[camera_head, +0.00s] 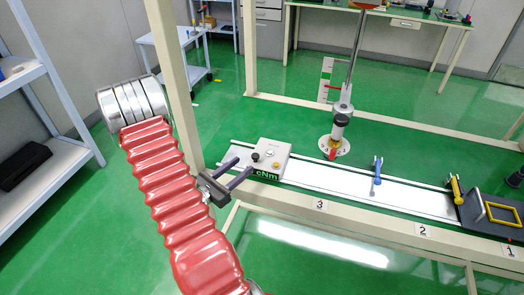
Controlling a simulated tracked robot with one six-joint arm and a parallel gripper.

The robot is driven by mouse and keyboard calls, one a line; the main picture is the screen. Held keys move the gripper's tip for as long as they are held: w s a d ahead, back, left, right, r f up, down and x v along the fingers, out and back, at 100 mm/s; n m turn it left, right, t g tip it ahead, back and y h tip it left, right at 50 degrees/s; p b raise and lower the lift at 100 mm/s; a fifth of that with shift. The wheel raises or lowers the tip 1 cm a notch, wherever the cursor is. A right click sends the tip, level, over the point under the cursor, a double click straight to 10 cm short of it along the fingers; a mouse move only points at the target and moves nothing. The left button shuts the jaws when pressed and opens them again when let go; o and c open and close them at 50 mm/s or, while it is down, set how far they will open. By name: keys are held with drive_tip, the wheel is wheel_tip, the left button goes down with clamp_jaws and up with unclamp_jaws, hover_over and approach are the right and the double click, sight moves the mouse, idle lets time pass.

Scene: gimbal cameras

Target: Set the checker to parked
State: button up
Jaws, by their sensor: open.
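The checker, as I take it, is a light grey box (281,150) with a black knob, small red and yellow parts on top and a green "cNm" display (266,174) on its front. It sits on the white rail strip (335,183), near the label 3. My gripper (241,167), at the end of my red ribbed arm, is open with two purple fingers. The fingers point at the left side of the box. I cannot tell whether they touch it.
A vertical spindle (341,112) hangs over a round marked disc (327,149) behind the strip. A blue lever (377,171) and a yellow lever (456,189) stand along it. A dark unit with a yellow frame (503,215) is at the right end. Cream frame bars surround the bench.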

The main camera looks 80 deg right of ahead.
sight(262, 155)
drive_tip(key=x, duration=1.2)
drive_tip(key=shift+s, duration=0.1)
drive_tip(key=shift+c, duration=0.7)
clamp_jaws()
